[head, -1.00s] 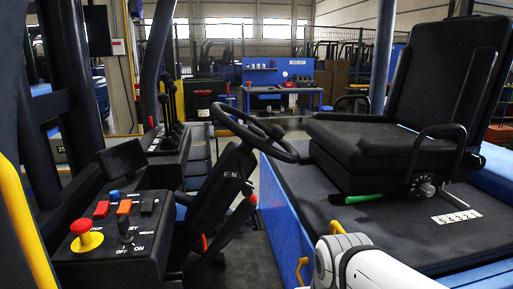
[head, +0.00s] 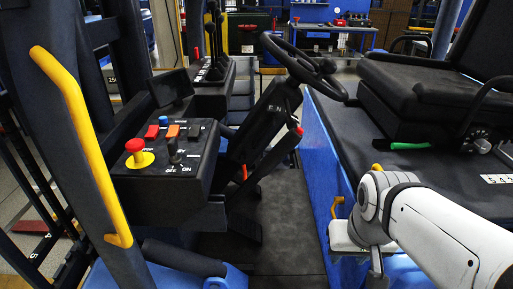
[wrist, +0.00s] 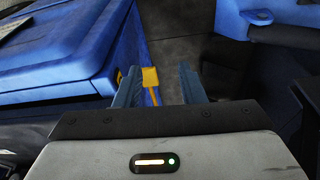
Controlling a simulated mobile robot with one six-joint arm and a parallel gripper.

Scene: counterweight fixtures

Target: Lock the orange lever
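The orange lever (wrist: 150,82) shows in the wrist view as a small yellow-orange tab with a thin stem, beside the blue body side panel. In the head view, a small yellow-orange piece (head: 337,207), likely the same lever, stands at the seat platform's edge, just left of my white arm. My gripper (wrist: 159,76) has two blue-grey fingers spread apart, with the lever showing between them. I cannot tell whether either finger touches it. The lever's base is partly hidden. My gripper's fingers cannot be made out in the head view.
The seat platform (head: 345,135) and black seat (head: 425,95) are on the right. The steering wheel (head: 305,65) and control console (head: 165,165) with a red knob are left of it. A yellow handrail (head: 85,150) is at far left. The dark floor (head: 275,215) between is open.

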